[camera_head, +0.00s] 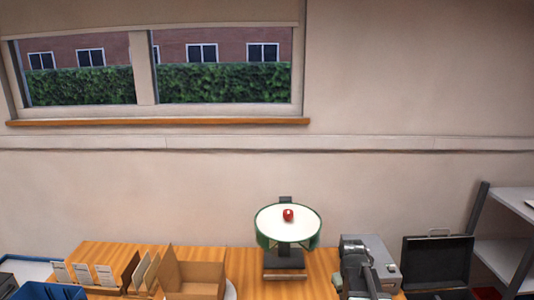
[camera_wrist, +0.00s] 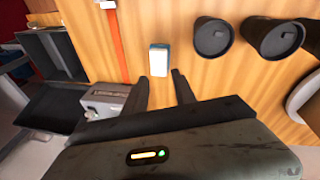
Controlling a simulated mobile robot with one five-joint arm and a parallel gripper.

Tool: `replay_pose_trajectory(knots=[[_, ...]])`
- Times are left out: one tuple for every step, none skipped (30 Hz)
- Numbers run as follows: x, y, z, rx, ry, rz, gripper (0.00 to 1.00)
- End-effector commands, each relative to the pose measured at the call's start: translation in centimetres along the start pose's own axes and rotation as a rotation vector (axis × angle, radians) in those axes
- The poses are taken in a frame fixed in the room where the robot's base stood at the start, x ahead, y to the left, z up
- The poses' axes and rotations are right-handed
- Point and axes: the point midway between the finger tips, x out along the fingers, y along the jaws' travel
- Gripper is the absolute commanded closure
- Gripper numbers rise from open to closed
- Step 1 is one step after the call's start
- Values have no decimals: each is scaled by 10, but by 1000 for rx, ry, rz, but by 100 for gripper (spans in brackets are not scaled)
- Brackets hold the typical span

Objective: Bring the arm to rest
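My gripper (camera_wrist: 158,78) shows in the wrist view with its two dark fingers apart. Nothing is held between them. A small white and blue block (camera_wrist: 158,60) lies on the wooden tabletop just past the fingertips, apart from them as far as I can tell. In the head view, dark grey parts that look like my arm (camera_head: 358,265) stand at the lower right, in front of a grey box-shaped device. My fingertips cannot be made out there.
A round white disc with a green rim (camera_head: 270,233) carries a small red object (camera_head: 288,215). An open cardboard box (camera_head: 196,275) and card holders (camera_head: 80,272) are left. The grey device (camera_head: 384,256) and open black case (camera_head: 437,258) are right. Two black cylinders (camera_wrist: 212,38) (camera_wrist: 273,40) stand near my gripper.

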Motion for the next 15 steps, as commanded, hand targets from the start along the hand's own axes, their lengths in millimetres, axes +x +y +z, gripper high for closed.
replay_pose_trajectory(knots=[[-6,-29,16,34,-26,-36,68],[-8,-43,24,59,-44,-56,68],[-12,-61,33,88,-67,-81,68],[-14,-73,40,109,-85,-97,68],[-17,-85,48,129,-103,-114,68],[-21,-100,58,155,-128,-132,68],[-24,-112,65,173,-146,-146,68],[-28,-124,73,191,-166,-159,68],[-22,-135,80,210,-186,-170,68],[-4,-134,79,210,-182,-167,68],[7,-135,79,211,-181,-166,68],[17,-136,80,210,-181,-166,68],[26,-138,81,210,-180,-166,68],[32,-139,82,210,-180,-165,68],[42,-140,84,210,-179,-165,68]])
